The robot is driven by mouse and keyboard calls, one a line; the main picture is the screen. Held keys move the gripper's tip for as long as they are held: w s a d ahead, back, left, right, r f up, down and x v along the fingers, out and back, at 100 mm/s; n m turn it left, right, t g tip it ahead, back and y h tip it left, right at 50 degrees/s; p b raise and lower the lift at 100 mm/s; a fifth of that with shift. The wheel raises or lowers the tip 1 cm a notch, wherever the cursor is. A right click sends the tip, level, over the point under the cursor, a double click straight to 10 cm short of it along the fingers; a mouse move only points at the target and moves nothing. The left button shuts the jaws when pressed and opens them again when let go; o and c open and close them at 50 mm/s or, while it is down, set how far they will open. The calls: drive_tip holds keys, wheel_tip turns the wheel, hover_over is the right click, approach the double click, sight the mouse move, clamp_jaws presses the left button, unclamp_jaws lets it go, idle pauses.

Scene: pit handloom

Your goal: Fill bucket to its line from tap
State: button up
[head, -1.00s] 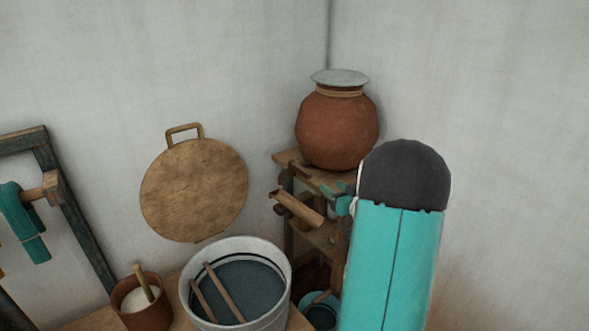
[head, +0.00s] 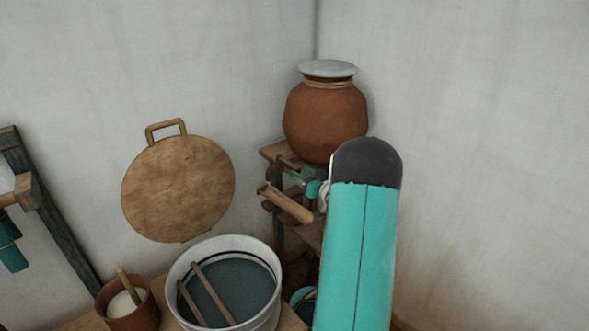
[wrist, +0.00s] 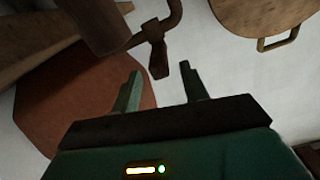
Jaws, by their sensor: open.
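A small blue-rimmed bucket (head: 303,296) sits low beneath the wooden shelf, mostly hidden by my arm. In the wrist view a dark, curved tap (wrist: 157,50) with a short hanging end is just beyond my fingertips, near the gap between them. My gripper (wrist: 160,70) is open, its two fingers apart with nothing held. In the head view my forearm hides most of the gripper beside the shelf. A round clay pot (head: 325,122) with a pale lid stands on the shelf; it also shows in the wrist view (wrist: 75,95). The bucket's line and water level cannot be made out.
A large pale tub (head: 178,285) of dark liquid with two sticks stands on a bench. A clay cup (head: 128,312) is left of it. A round wooden board (head: 180,190) is against the wall. A wooden roller-like piece (head: 285,203) juts from the shelf (head: 272,152).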

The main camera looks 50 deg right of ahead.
sight(295, 169)
drive_tip(key=w, duration=0.4)
drive_tip(key=shift+d, duration=0.3)
clamp_jaws()
